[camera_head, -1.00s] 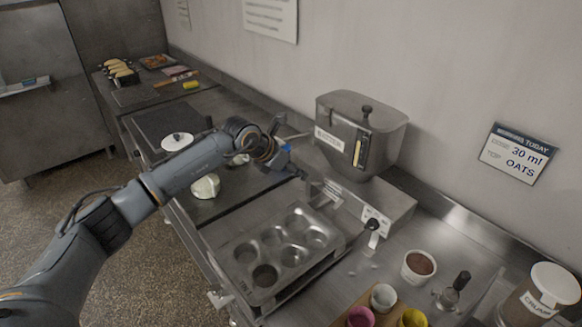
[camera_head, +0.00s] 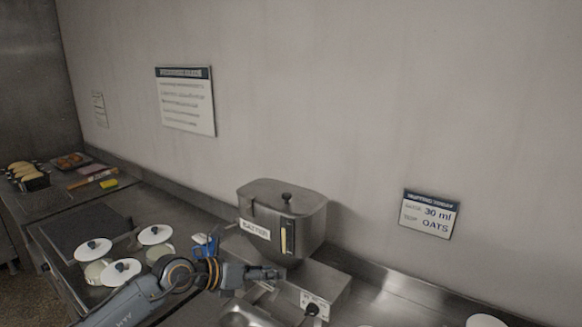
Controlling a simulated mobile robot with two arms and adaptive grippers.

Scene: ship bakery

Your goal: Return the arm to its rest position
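My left arm (camera_head: 150,292) comes in from the bottom left. Its gripper (camera_head: 272,273) points right, low in front of the batter dispenser (camera_head: 262,232). The gripper is small and dark, and I cannot tell whether its fingers are open or shut. I see nothing clearly held in it. A blue part (camera_head: 205,246) shows just above the wrist. My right gripper is not in view.
Several pots with white lids (camera_head: 121,271) stand left of the wrist. The muffin tin (camera_head: 240,318) is mostly cut off at the bottom. A dark lever knob (camera_head: 312,309) is right of the gripper. The wall behind carries signs (camera_head: 430,215).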

